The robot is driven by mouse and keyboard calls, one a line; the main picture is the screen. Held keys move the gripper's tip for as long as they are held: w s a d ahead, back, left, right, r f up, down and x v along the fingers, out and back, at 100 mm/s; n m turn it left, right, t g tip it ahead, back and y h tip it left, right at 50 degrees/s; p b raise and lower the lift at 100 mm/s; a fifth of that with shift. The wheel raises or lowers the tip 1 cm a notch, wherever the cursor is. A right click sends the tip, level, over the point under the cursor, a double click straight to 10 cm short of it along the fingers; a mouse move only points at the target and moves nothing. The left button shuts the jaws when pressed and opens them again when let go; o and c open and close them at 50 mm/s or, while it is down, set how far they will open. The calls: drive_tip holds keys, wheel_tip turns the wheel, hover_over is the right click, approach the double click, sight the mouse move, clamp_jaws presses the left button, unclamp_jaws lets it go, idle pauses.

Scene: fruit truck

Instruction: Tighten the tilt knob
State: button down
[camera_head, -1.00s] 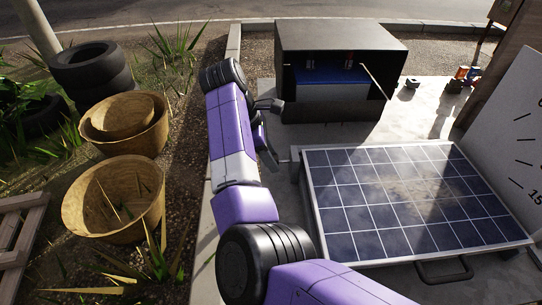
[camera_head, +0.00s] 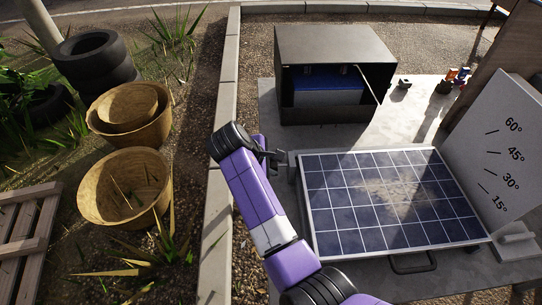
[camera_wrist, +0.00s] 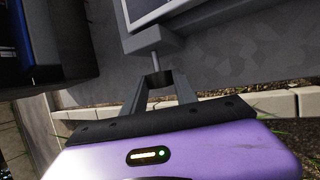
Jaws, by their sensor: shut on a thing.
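The solar panel (camera_head: 395,200) lies nearly flat on its grey stand, with a corner of it at the top of the wrist view (camera_wrist: 147,10). The dark tilt knob (camera_wrist: 157,79) sits at the end of a thin shaft (camera_wrist: 154,54) coming from the grey block below the panel's edge. My gripper (camera_wrist: 158,80) is shut on the knob, one finger on each side. In the head view my gripper (camera_head: 279,157) is at the panel's upper left corner, and the knob cannot be made out there.
An angle board (camera_head: 500,150) marked 15° to 60° stands right of the panel. A dark open box (camera_head: 335,45) with a blue battery (camera_head: 328,78) stands behind. Baskets (camera_head: 125,190), tyres (camera_head: 95,55) and a pallet (camera_head: 25,235) lie left, beyond the kerb (camera_head: 220,190).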

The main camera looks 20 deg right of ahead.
drive_tip(key=shift+s+f+m+t+h, duration=0.2)
drive_tip(key=shift+t+h, duration=0.1)
drive_tip(key=shift+t, duration=0.3)
drive_tip(key=shift+s+f+m+t+h, duration=0.15)
drive_tip(key=shift+t+h, duration=0.15)
drive_tip(key=shift+t, duration=0.3)
drive_tip(key=shift+s+a+f+m+t+h+b, duration=0.1)
drive_tip(key=shift+f+m+t+h+b, duration=0.25)
drive_tip(key=shift+t+b, duration=0.9)
drive_tip(key=t+b, duration=0.1)
drive_tip(key=b, duration=0.1)
drive_tip(key=t+h+b, duration=0.1)
drive_tip(key=b, duration=0.1)
drive_tip(key=shift+f+m+h+b, duration=0.25)
drive_tip(key=shift+m+b, duration=0.05)
drive_tip(key=shift+b, duration=0.05)
drive_tip(key=shift+s+t+h+b, duration=0.1)
drive_tip(key=shift+t+h+b, duration=0.2)
drive_tip(key=shift+t+b, duration=0.65)
drive_tip(key=shift+b, duration=0.4)
drive_tip(key=shift+r+m, duration=0.2)
drive_tip(key=shift+m, duration=0.1)
drive_tip(key=c, duration=1)
unclamp_jaws()
drive_tip(key=shift+o, duration=0.2)
drive_tip(key=shift+r, duration=0.1)
drive_tip(key=v, duration=0.7)
drive_tip(key=shift+s+a+b, duration=0.25)
drive_tip(key=shift+a+b, duration=0.1)
drive_tip(key=shift+b, duration=0.1)
